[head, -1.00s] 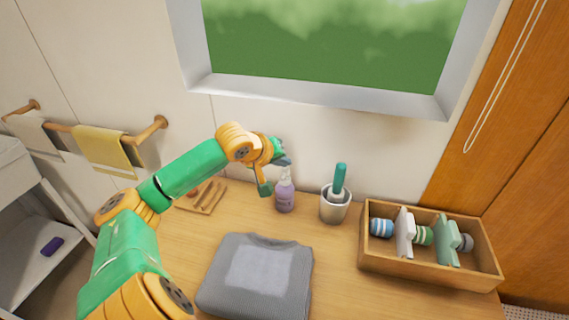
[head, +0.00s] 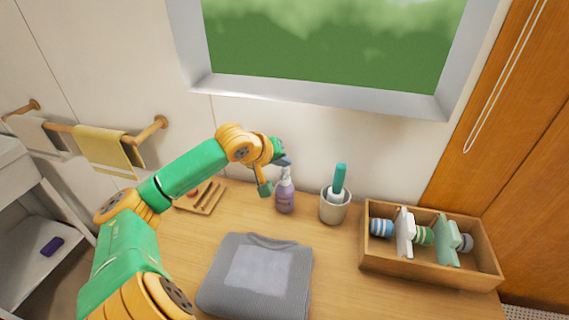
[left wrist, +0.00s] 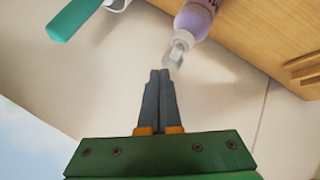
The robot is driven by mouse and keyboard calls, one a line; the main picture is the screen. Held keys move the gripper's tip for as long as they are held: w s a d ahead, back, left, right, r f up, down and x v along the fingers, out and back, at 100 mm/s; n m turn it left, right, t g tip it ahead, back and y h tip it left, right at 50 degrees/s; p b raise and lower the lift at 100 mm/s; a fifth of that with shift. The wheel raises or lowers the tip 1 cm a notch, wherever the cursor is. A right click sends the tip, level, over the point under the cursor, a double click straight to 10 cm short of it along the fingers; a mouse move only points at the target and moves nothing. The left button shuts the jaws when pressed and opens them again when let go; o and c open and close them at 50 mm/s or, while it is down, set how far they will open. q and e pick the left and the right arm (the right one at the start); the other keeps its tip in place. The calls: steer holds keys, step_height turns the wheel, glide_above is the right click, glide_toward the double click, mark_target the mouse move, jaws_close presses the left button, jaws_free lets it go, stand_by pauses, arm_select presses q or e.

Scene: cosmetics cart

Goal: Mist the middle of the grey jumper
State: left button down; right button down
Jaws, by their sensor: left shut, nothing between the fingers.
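The grey jumper (head: 215,285) lies folded on the wooden table, with a paler square patch (head: 262,268) across its middle. A purple spray bottle (head: 285,196) with a pale spray head stands upright behind the jumper. My left gripper (head: 284,161) is beside the top of the bottle. In the left wrist view the fingers (left wrist: 160,74) are shut together and empty, close to the spray head (left wrist: 180,47). The purple bottle body (left wrist: 195,20) shows beyond them. Whether the fingers touch the spray head I cannot tell. My right gripper is out of view.
A pot (head: 334,207) with a teal-handled tool (head: 339,178) stands right of the bottle. A wooden box (head: 425,275) with several items is at the right. A small wooden rack (head: 205,198) lies left of the bottle. The wall and window sill (head: 310,95) are close behind.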

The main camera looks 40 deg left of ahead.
arm_select(q)
steer(key=shift+f, duration=0.55)
stand_by(0.4)
steer(key=shift+r+p, duration=0.65)
steer(key=shift+p, duration=0.25)
steer(key=shift+f, duration=0.1)
